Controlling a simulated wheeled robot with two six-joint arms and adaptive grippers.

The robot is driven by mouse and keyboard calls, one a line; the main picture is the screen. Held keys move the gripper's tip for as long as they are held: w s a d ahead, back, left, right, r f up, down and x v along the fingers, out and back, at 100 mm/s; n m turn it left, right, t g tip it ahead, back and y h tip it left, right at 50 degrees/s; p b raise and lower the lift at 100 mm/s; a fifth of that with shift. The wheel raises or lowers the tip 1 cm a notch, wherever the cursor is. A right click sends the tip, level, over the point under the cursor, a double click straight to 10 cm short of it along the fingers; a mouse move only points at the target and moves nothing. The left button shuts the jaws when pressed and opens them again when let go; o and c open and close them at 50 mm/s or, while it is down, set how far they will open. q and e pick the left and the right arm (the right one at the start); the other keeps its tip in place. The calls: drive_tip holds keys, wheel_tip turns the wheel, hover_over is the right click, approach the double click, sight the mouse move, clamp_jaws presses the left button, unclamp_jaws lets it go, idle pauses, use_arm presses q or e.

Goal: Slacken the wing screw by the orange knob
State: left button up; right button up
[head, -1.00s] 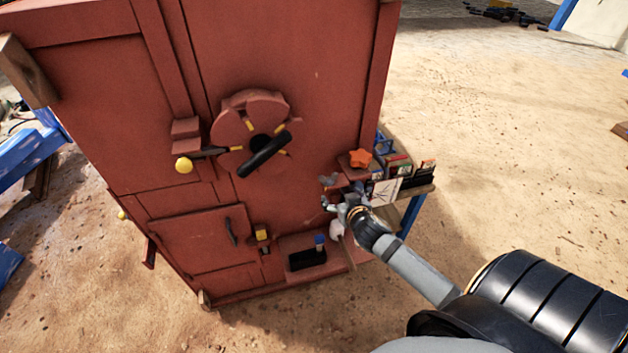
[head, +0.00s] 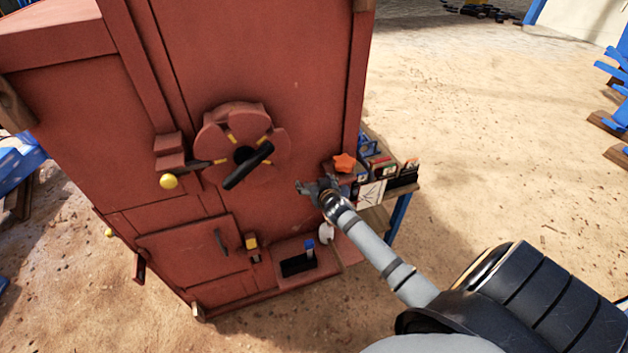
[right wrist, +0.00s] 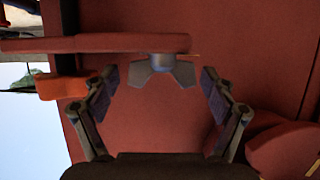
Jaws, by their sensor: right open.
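The wing screw (right wrist: 162,74) is grey with two flat wings and a bluish hub, under a red bracket (right wrist: 100,44) in the right wrist view. The orange knob (head: 344,162) is star-shaped, on a red ledge at the machine's right edge. It also shows at left in the right wrist view (right wrist: 62,87). My right gripper (head: 314,187) is open, with one finger on either side of the wing screw, apart from its wings. In the head view the gripper covers the screw. My left gripper is out of view.
The red machine has a handwheel (head: 242,150) with a black handle and a lever with a yellow ball (head: 168,181). A low ledge holds a black tray (head: 298,265). A small bench (head: 375,218) with boxes stands at right.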

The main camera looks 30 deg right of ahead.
drive_tip(key=shift+a, duration=0.1)
drive_tip(key=shift+c, duration=0.7)
drive_tip(key=c, duration=1)
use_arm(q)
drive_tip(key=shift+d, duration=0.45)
